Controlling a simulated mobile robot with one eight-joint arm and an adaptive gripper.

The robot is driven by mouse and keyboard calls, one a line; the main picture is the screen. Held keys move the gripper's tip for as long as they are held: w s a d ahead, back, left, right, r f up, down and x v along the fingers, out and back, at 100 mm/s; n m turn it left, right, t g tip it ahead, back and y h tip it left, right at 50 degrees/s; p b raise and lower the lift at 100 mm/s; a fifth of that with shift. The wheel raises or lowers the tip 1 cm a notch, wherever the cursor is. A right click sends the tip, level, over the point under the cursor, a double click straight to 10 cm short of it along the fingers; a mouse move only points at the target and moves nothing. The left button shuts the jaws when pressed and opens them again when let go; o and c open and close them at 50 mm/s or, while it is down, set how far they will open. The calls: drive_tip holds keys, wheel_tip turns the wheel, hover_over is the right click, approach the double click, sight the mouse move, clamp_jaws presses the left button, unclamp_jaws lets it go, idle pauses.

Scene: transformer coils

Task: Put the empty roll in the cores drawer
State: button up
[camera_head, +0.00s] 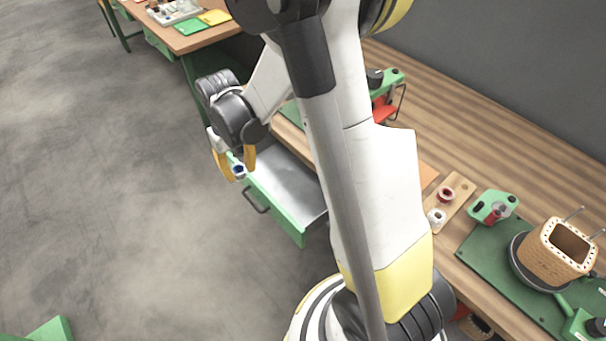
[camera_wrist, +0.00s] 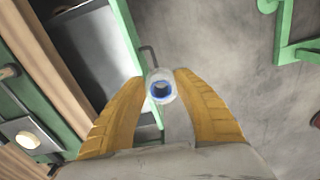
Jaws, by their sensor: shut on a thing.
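My gripper (camera_head: 235,170) is beside the front of the open green drawer (camera_head: 273,207), near its left end in the head view. Its yellow fingers are shut on a small roll (camera_head: 239,171) with a blue centre. In the wrist view the roll (camera_wrist: 161,88) sits between the fingertips (camera_wrist: 160,84), with a whitish, translucent rim around a blue middle. The drawer's grey inside (camera_wrist: 85,45) shows to the left of the roll in the wrist view and looks empty where visible. My arm hides part of the drawer in the head view.
The wooden workbench (camera_head: 510,135) carries a board with a red spool (camera_head: 446,194) and a white spool (camera_head: 436,215), plus a wooden coil former (camera_head: 556,252) on a green mat. Another table (camera_head: 205,38) stands at the upper left. Open grey floor (camera_head: 90,180) lies left of the drawer.

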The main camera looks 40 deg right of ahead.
drive_tip(key=w+d+f+m+b, duration=0.3)
drive_tip(key=d+f+b, duration=0.3)
drive_tip(key=d+f, duration=0.7)
drive_tip(key=b, duration=0.2)
hover_over(280, 192)
drive_tip(key=shift+m, duration=0.3)
wheel_tip(280, 192, down, 6)
drive_tip(key=shift+f, duration=0.1)
wheel_tip(280, 192, down, 4)
drive_tip(key=shift+f+b, duration=0.15)
drive_tip(key=shift+b, duration=0.95)
drive_tip(key=o, duration=0.9)
